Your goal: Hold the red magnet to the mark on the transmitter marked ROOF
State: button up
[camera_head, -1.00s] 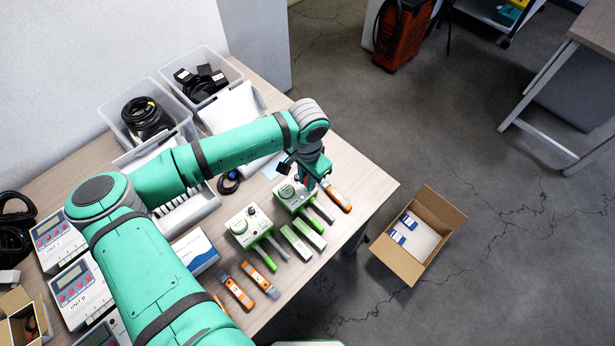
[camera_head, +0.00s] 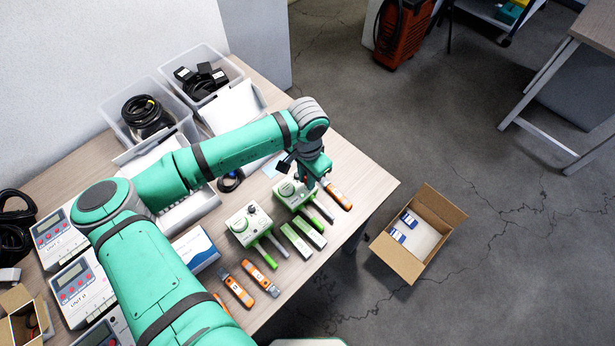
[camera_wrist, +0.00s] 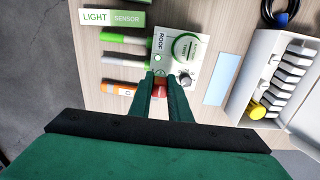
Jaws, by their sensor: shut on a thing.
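The transmitter marked ROOF (camera_wrist: 190,48) is a white box with a dial and a grey knob, lying on the table in the wrist view. My gripper (camera_wrist: 160,77) is shut on the red magnet (camera_wrist: 160,87), which shows between the fingers. The fingertips are over the transmitter's lower left edge, close to the mark. I cannot tell whether the magnet touches the box. In the head view the same transmitter (camera_head: 287,191) is partly hidden beneath my wrist.
A second transmitter (camera_head: 246,224) stands to the left. Green and orange probes (camera_head: 341,196) lie along the table edge. A LIGHT SENSOR box (camera_wrist: 112,18), a blue pad (camera_wrist: 222,80) and a white tray with a yellow-capped item (camera_wrist: 258,109) are nearby. An open carton (camera_head: 383,255) is on the floor.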

jog(key=shift+f, duration=0.9)
dwell(1.0)
dwell(2.4)
jog(key=shift+r, duration=3.55)
